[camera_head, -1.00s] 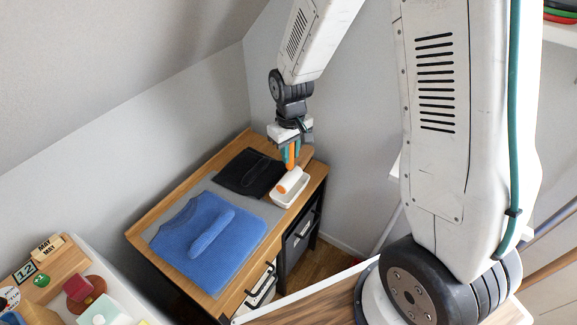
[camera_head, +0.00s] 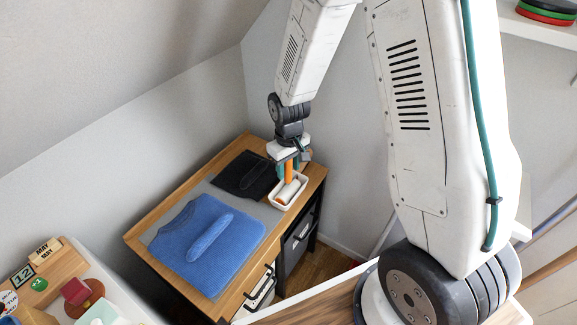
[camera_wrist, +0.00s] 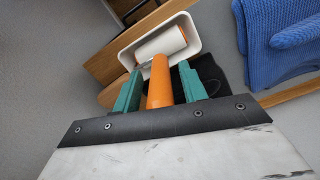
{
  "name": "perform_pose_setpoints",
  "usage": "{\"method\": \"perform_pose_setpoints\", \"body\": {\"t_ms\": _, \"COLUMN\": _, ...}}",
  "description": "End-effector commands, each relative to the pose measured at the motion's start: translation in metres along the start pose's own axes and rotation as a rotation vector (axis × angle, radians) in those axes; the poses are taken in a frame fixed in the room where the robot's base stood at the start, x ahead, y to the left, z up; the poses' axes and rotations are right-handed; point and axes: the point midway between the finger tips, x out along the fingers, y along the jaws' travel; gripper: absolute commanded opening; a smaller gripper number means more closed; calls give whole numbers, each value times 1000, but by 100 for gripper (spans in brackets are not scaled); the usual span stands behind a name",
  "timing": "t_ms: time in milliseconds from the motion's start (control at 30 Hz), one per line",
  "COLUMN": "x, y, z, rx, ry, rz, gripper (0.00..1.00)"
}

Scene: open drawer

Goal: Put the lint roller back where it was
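The lint roller has a white roll (camera_head: 290,188) and an orange handle (camera_head: 288,171). Its roll lies in the small white tray (camera_head: 303,182) on the desk, and its handle stands up from it. In the wrist view the roll (camera_wrist: 160,44) lies inside the tray (camera_wrist: 184,17). The handle (camera_wrist: 160,84) is between the teal fingers of my gripper (camera_wrist: 160,90), with a narrow gap showing on each side. My gripper (camera_head: 289,167) is open around the handle, above the tray. The lower fingers are partly hidden in the head view.
A folded blue garment (camera_head: 175,245) lies on a grey mat (camera_head: 223,203) left of the tray. A black folded item (camera_head: 240,177) lies behind. The wooden desk (camera_head: 160,205) has a dark drawer below (camera_head: 299,235). A white surface with toys stands at the lower left.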

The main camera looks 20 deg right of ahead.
Motion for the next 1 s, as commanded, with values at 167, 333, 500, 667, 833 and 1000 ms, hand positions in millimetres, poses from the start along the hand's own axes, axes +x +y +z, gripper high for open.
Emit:
{"method": "perform_pose_setpoints", "body": {"t_ms": 167, "x": -2, "y": 0, "z": 0, "rx": 0, "ry": 0, "rz": 0, "gripper": 42}}
{"method": "perform_pose_setpoints", "body": {"t_ms": 333, "x": -20, "y": 0, "z": -1, "rx": 0, "ry": 4, "rz": 1, "gripper": 42}}
{"method": "perform_pose_setpoints", "body": {"t_ms": 500, "x": -57, "y": 0, "z": -1, "rx": 0, "ry": 7, "rz": 1, "gripper": 42}}
{"method": "perform_pose_setpoints", "body": {"t_ms": 667, "x": -90, "y": 0, "z": -1, "rx": 0, "ry": 5, "rz": 1, "gripper": 42}}
{"method": "perform_pose_setpoints", "body": {"t_ms": 833, "x": -114, "y": 0, "z": 0, "rx": 0, "ry": 2, "rz": 1, "gripper": 42}}
{"method": "perform_pose_setpoints", "body": {"t_ms": 1000, "x": -123, "y": 0, "z": 0, "rx": 0, "ry": -1, "rz": 0, "gripper": 42}}
